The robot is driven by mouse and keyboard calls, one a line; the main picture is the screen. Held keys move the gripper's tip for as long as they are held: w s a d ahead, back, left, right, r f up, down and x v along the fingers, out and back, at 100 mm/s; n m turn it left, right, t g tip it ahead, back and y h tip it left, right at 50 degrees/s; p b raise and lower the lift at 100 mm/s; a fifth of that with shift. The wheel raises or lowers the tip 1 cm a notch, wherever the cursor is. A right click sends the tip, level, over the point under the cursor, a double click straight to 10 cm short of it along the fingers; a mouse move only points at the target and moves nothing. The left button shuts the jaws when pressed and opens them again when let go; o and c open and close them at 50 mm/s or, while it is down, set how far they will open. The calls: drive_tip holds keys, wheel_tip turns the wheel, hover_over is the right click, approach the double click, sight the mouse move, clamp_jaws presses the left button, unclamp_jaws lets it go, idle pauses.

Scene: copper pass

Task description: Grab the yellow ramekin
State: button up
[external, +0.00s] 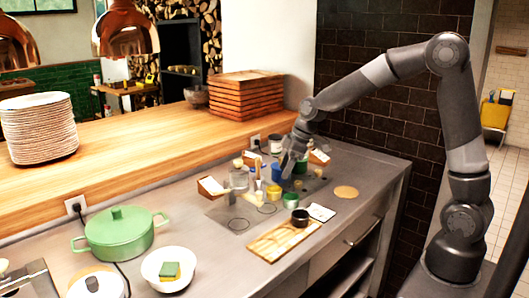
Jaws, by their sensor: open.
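A small yellow cup-like thing (274,195), which looks like the yellow ramekin, stands on the metal counter among other small containers. A green one (290,201) stands close to its right, and a blue one (276,173) is behind it. My gripper (287,171) points down over this group, behind and a little to the right of the yellow ramekin, apart from it in the picture. It is open, with nothing seen in it. The fingertips are small and partly lost among the containers.
A wooden board (270,244) with a dark cup (300,217) lies in front. A clear container (239,179) stands to the left. A green pot (119,233) and a white bowl (160,279) with a sponge are farther left.

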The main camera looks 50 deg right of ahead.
sight(276, 188)
drive_tip(key=x, duration=0.8)
drive_tip(key=shift+a+f, duration=0.15)
drive_tip(key=shift+f, duration=0.25)
drive_tip(key=c, duration=0.6)
